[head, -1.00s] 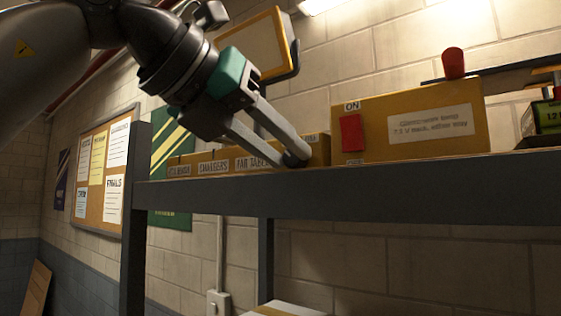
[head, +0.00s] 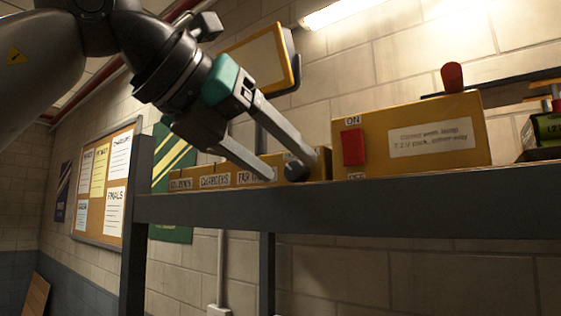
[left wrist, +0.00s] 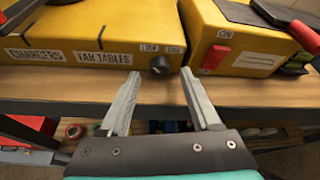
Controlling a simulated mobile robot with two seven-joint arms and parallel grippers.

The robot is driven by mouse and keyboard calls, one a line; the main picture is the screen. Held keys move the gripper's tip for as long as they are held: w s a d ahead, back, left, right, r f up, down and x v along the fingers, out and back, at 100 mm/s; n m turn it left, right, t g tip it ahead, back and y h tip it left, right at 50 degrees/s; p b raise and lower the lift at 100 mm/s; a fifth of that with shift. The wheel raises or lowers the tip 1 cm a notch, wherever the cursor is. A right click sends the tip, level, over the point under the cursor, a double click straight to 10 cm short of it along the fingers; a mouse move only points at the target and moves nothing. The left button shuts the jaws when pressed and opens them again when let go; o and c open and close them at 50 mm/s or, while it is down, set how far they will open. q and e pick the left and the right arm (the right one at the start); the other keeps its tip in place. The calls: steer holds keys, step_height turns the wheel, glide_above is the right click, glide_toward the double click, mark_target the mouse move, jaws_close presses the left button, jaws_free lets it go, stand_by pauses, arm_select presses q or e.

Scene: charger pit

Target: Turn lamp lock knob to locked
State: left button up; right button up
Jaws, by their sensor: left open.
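The dark round lamp lock knob (left wrist: 160,65) sits on the front face of a long yellow box (left wrist: 105,30), between two small labels at the box's right end. Its pointer direction is too small to tell. It also shows in the head view (head: 296,171), partly covered by the fingers. My left gripper (left wrist: 161,74) is open and empty, its fingertips to either side of the knob and just short of it in the left wrist view. In the head view the left gripper (head: 291,167) is at the shelf's front edge. My right gripper is not in view.
A yellow lamp box (head: 410,135) with a red switch (head: 353,147) and a red-topped handle (head: 452,77) stands right of the knob. The wooden shelf has a dark front beam (head: 350,212).

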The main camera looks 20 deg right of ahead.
arm_select(q)
steer(key=b+v, duration=0.1)
steer(key=v, duration=1.3)
steer(key=shift+a+b, duration=0.15)
steer(key=shift+b, duration=0.25)
